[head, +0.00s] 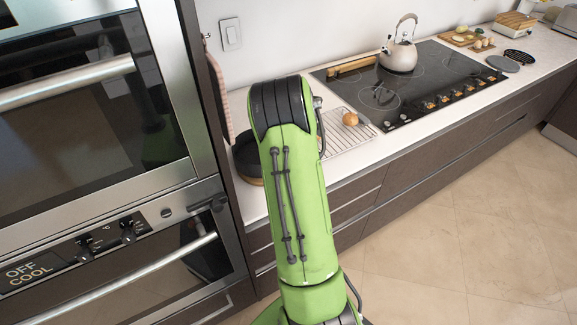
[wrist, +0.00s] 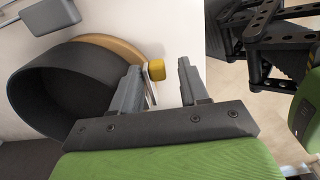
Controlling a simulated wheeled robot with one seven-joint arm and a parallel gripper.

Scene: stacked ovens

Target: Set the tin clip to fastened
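A dark round tin (head: 247,158) with a tan base stands on the counter left of my arm; the wrist view shows its dark wall (wrist: 45,90) at left. A small yellow block (wrist: 157,70), apparently the lever of the tin clip, is at the tin's right side. My gripper (wrist: 160,72) is open, with its two grey fingers apart and the yellow block between or just beyond their tips. I see no clear contact. The rest of the clip is mostly hidden behind the left finger. In the head view my arm hides the gripper.
A wire rack (head: 345,128) with a round brown item (head: 350,118) lies right of my arm. Beyond it are the cooktop (head: 420,85) and a kettle (head: 398,55). Stacked ovens (head: 90,110) stand close at left. A cloth (head: 219,95) hangs beside them.

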